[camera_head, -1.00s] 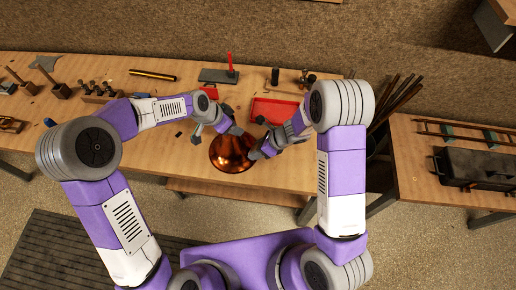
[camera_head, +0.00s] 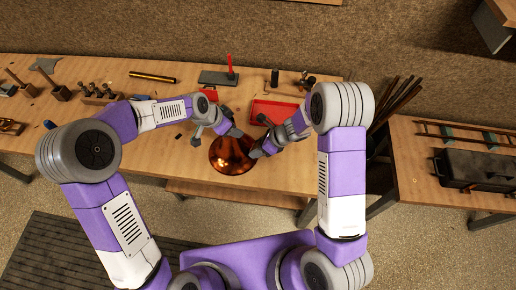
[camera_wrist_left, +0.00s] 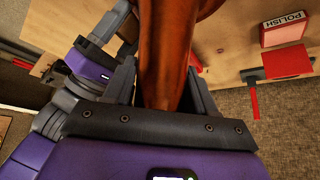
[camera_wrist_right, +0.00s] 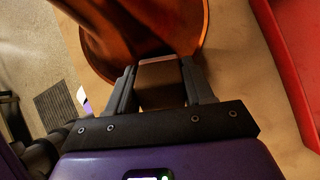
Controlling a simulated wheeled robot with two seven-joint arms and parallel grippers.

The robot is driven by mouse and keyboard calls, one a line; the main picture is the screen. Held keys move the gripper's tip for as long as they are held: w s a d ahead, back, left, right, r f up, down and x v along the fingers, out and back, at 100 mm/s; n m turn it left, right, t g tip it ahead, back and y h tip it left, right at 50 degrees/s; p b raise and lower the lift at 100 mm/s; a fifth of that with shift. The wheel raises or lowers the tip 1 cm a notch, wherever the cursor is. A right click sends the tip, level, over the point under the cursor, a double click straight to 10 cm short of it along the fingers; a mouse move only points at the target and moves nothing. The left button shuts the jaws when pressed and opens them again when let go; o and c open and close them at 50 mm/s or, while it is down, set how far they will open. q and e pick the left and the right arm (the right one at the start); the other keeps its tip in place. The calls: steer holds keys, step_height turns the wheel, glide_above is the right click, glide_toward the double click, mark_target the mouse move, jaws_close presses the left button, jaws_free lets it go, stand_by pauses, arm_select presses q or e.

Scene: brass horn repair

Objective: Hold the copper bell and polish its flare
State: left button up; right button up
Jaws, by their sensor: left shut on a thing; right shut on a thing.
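The copper bell (camera_head: 230,158) is held just above the workbench near its front edge, flare downward in the head view. My left gripper (camera_wrist_left: 165,88) is shut on the bell's narrow stem (camera_wrist_left: 168,40), which fills the space between its fingers. My right gripper (camera_wrist_right: 163,85) is shut on a brown block (camera_wrist_right: 161,84) with a pale pinkish far edge. The block is at the rim of the bell's flare (camera_wrist_right: 130,30) in the right wrist view; whether it touches is hard to tell. In the head view my right gripper (camera_head: 259,151) is beside the bell's right side.
A red tray (camera_head: 275,110) lies behind the right gripper. A red and white box marked POLISH (camera_wrist_left: 283,30) stands behind the bell. A dark slab with a red upright item (camera_head: 231,66), a brass tube (camera_head: 153,76) and tools line the bench's back. A second bench (camera_head: 420,185) stands right.

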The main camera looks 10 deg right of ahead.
stand_by(0.4)
steer(key=shift+s+a, duration=0.15)
steer(key=shift+s, duration=0.2)
steer(key=shift+s+a, duration=0.25)
steer(key=shift+s, duration=0.25)
stand_by(0.4)
steer(key=shift+s+a, duration=0.15)
steer(key=shift+s, duration=0.1)
steer(key=shift+s, duration=0.15)
steer(key=shift+s+a, duration=0.1)
steer(key=shift+s, duration=0.1)
steer(key=shift+w, duration=0.2)
stand_by(0.5)
steer(key=shift+w, duration=0.2)
steer(key=shift+d, duration=0.2)
